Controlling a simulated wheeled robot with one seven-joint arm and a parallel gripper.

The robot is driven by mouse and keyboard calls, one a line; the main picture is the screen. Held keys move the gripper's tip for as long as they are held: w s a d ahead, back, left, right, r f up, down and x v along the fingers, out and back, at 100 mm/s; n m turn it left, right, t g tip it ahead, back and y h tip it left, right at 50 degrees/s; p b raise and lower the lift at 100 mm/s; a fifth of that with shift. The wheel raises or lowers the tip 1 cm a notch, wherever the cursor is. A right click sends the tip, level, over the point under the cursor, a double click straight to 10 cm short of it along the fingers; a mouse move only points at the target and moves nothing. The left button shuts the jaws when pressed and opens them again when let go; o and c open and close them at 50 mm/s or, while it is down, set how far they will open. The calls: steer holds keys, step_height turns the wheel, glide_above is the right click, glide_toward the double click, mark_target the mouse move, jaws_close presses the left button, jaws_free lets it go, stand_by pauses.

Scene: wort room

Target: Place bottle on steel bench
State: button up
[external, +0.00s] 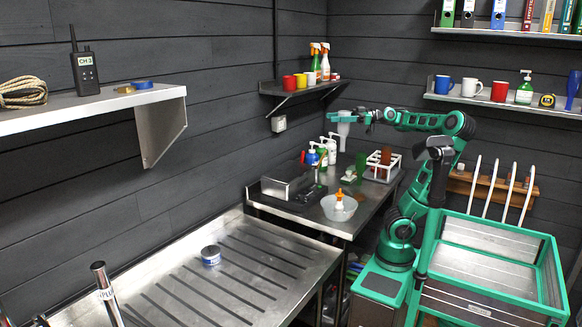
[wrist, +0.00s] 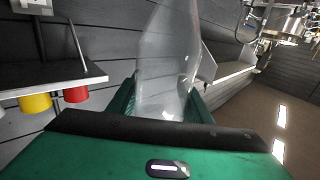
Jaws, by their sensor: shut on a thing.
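My gripper (external: 352,117) is shut on a clear, whitish bottle (external: 342,132). It holds the bottle in the air above the back part of a steel bench (external: 368,212), close to the wall. In the wrist view the translucent bottle (wrist: 168,50) stands out between the green fingers (wrist: 160,102). The bench top below carries several things, with some bare metal near its front edge. A grooved steel draining surface (external: 240,272) lies at the front left, apart from the bottle.
On the bench are several pump bottles (external: 322,150), a rack with brown bottles (external: 383,165), a clear bowl (external: 339,207) and a metal box (external: 287,182). A small shelf (external: 302,88) with cups and spray bottles is left of my gripper.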

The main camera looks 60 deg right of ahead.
steer(key=shift+s+d+r, duration=0.1)
steer(key=shift+s+d, duration=0.05)
steer(key=shift+s, duration=0.5)
steer(key=shift+s+d+r, duration=0.1)
steer(key=shift+s, duration=0.5)
step_height(320, 180, down, 18)
steer(key=w+d+f, duration=0.1)
steer(key=d+f, duration=1)
steer(key=shift+w+d, duration=0.2)
steer(key=shift+d, duration=0.05)
steer(key=o, duration=1.6)
steer(key=shift+f, duration=0.1)
steer(key=shift+c, duration=0.2)
